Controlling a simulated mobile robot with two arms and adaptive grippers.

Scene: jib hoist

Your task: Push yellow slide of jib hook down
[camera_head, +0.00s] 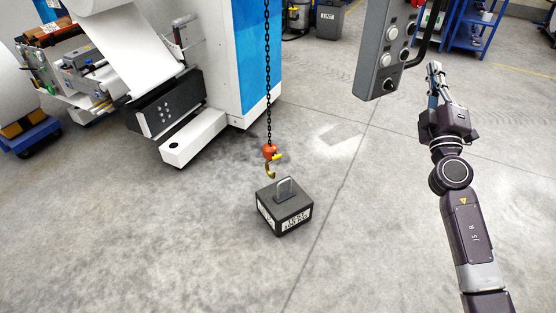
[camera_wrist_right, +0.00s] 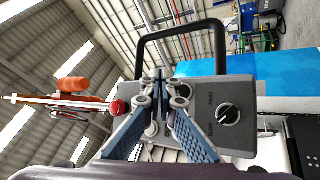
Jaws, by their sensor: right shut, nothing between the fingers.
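The jib hook (camera_head: 269,151) hangs on a dark chain, with an orange body and a brass-coloured hook end. Its small yellow slide (camera_head: 279,156) sticks out on the right side of the orange body. Under the hook stands a dark weight block (camera_head: 284,210) with a metal loop handle on top; the hook looks close above the loop, and whether they touch is unclear. My right gripper (camera_head: 434,70) is shut and empty, well to the right of the hook and beside the pendant. Its closed fingers (camera_wrist_right: 162,78) show in front of the pendant in the right wrist view. My left gripper is out of view.
A grey control pendant (camera_head: 373,75) with several knobs hangs between the hook and my right gripper. It also shows in the right wrist view (camera_wrist_right: 240,92). A large white and blue machine (camera_head: 222,65) stands behind the hook at the left. The floor around the weight is clear.

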